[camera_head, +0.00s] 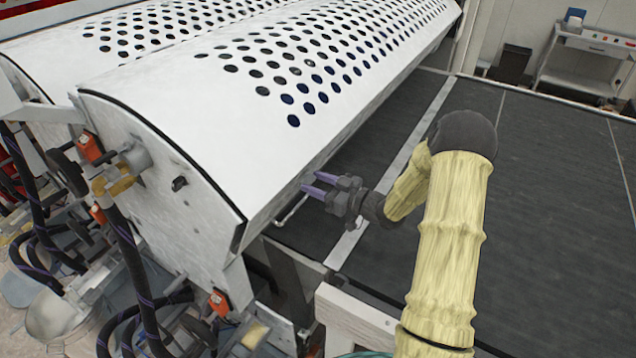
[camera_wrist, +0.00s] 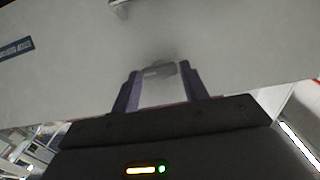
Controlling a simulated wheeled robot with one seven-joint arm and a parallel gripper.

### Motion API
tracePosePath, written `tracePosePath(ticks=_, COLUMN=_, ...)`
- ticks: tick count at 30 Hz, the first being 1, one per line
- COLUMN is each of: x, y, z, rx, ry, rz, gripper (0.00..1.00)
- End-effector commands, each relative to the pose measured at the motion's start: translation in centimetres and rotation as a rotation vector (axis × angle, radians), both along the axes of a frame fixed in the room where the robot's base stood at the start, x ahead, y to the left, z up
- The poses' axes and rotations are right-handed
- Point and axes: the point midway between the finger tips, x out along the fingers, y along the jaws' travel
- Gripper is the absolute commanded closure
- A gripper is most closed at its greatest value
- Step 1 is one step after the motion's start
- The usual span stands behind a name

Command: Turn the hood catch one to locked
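The white perforated hood (camera_head: 190,115) fills the upper left of the head view. My gripper (camera_head: 311,183) is at its lower right edge, purple fingers pointing left toward the hood. In the wrist view the hood's plain face (camera_wrist: 75,70) lies in front of my gripper (camera_wrist: 158,78). A small grey catch (camera_wrist: 158,70) shows on that face, between the two spread fingertips. I cannot tell whether the fingers touch it. The catch is hidden in the head view.
A blue label (camera_wrist: 15,50) and a pale handle-like part (camera_wrist: 119,6) are on the hood face. A dark flat floor or bed (camera_head: 550,190) lies to the right. Black hoses (camera_head: 130,255) hang at the left end. A grey cart (camera_head: 590,60) stands far back.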

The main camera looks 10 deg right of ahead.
Motion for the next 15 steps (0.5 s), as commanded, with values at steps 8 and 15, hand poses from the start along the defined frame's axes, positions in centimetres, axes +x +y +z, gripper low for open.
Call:
tracePosePath(ticks=8, x=-0.01, y=-0.03, z=0.00, rx=-0.001, ry=-0.001, rz=-0.001, gripper=0.85)
tracePosePath(ticks=15, x=-0.07, y=0.00, z=-0.21, rx=-0.018, ry=-0.016, rz=-0.010, gripper=0.85)
